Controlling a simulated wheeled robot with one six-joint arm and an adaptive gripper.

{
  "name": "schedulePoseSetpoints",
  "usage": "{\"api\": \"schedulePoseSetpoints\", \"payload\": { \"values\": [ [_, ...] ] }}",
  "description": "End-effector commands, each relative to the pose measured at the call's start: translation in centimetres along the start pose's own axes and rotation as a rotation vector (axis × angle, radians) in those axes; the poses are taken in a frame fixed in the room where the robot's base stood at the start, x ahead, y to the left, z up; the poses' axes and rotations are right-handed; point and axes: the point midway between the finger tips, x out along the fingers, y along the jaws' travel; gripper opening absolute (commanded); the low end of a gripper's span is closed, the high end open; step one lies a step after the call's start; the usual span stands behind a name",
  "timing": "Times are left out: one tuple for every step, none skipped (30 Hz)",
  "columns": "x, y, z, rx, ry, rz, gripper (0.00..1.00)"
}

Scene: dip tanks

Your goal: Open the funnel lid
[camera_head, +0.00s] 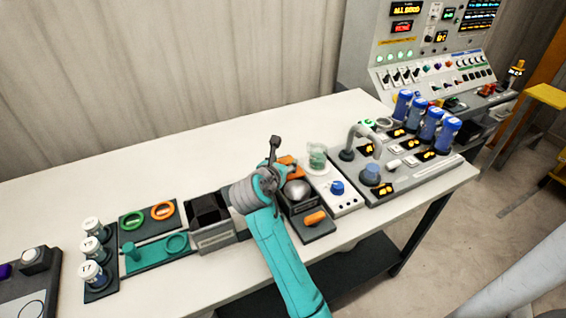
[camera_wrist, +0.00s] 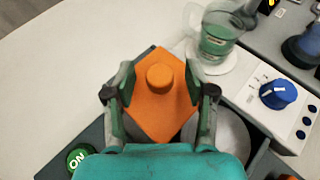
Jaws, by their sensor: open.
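An orange square plate with a round knob (camera_wrist: 160,100), which looks like the funnel lid, lies on a dark unit on the table. In the wrist view my gripper (camera_wrist: 159,80) is open, with one finger on each side of the orange plate and knob; I cannot tell whether they touch. In the head view the orange plate (camera_head: 288,160) shows just behind my gripper (camera_head: 274,158), which hides part of it. A silver rounded bowl (camera_head: 297,190) sits in the dark unit in front of the plate. Any funnel opening under the plate is hidden.
A green ON button (camera_wrist: 77,158) is left of the plate. A glass with green liquid (camera_head: 317,155) and a white panel with a blue knob (camera_head: 337,188) stand to the right. A black open box (camera_head: 207,212) is left of my arm. The table behind is clear.

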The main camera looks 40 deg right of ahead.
Motion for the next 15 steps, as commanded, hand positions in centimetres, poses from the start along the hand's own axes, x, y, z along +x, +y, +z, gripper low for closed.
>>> {"api": "schedulePoseSetpoints", "payload": {
  "values": [
    [-0.2, 0.0, 0.0, 0.0, 0.0, 0.001, 0.55],
    [-0.4, 0.0, 0.0, 0.0, 0.0, 0.001, 0.55],
    [-0.7, 0.1, 0.0, -0.001, 0.0, 0.001, 0.55],
    [-1.0, 0.1, -0.1, -0.001, 0.0, 0.002, 0.55],
    [-1.4, 0.1, -0.1, -0.002, 0.0, 0.003, 0.55],
    [-2.1, 0.1, 0.0, -0.001, -0.001, 0.003, 0.55],
    [-2.6, 0.1, -0.1, -0.001, -0.001, 0.003, 0.55],
    [-3.1, 0.1, -0.1, -0.001, -0.001, 0.003, 0.55],
    [-4.0, 0.1, 0.0, -0.001, -0.001, 0.005, 0.55],
    [-4.6, 0.1, 0.0, -0.001, -0.001, 0.004, 0.55],
    [-5.2, 0.2, 0.0, -0.001, -0.002, 0.005, 0.55],
    [-6.0, 0.1, 0.0, 0.0, -0.001, 0.004, 0.55],
    [-6.6, 0.1, 0.0, -0.001, -0.001, 0.005, 0.55],
    [-7.2, 0.2, 0.0, 0.0, -0.001, 0.006, 0.55],
    [-8.0, 0.1, 0.0, 0.0, -0.001, 0.004, 0.55]
  ]
}}
